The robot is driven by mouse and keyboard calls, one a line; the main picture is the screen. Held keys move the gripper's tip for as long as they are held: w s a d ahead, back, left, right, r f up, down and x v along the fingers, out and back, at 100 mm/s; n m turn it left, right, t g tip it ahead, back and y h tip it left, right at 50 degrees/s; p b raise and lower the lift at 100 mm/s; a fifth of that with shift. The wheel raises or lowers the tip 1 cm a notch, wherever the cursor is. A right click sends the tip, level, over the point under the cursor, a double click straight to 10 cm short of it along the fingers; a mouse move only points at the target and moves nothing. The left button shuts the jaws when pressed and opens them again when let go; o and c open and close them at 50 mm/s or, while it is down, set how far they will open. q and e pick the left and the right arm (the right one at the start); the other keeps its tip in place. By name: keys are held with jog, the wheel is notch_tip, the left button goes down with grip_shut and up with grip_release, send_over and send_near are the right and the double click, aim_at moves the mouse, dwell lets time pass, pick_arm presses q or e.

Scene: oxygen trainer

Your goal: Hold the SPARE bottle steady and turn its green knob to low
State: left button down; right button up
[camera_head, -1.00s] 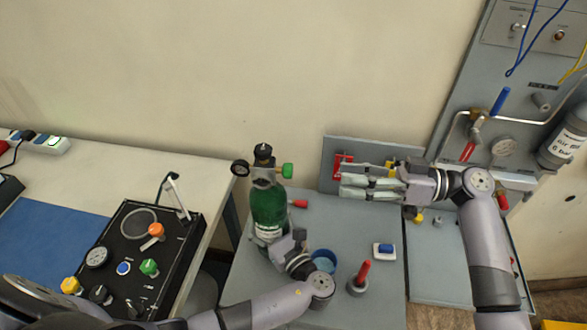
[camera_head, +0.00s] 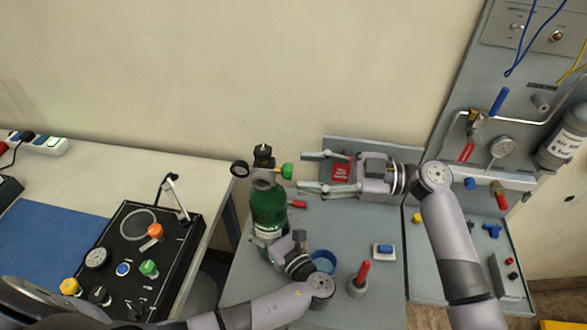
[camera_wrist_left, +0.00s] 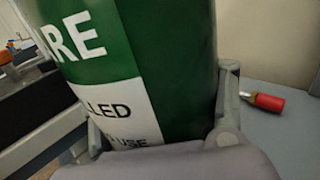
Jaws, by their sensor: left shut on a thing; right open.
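The green SPARE bottle (camera_head: 268,212) stands upright on the grey bench. It has a gauge (camera_head: 240,169) at its left and a green knob (camera_head: 287,171) at the right of its valve head. My left gripper (camera_head: 270,240) is shut around the lower body of the bottle; its fingers show on both sides of the bottle (camera_wrist_left: 150,70) in the left wrist view, where the label is partly cut off. My right gripper (camera_head: 304,171) is open and empty, its fingers pointing left. The fingertips are just right of the green knob, and I cannot tell whether they touch it.
A red-handled tool (camera_head: 298,204) lies right of the bottle, also in the left wrist view (camera_wrist_left: 265,101). A blue cup (camera_head: 323,262), a blue button box (camera_head: 384,250) and a red lever (camera_head: 363,272) are on the bench. A black control panel (camera_head: 130,285) stands at left.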

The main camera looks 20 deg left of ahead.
aim_at(287, 172)
jog(key=shift+x, duration=1.9)
jog(key=shift+c, duration=0.3)
grip_shut()
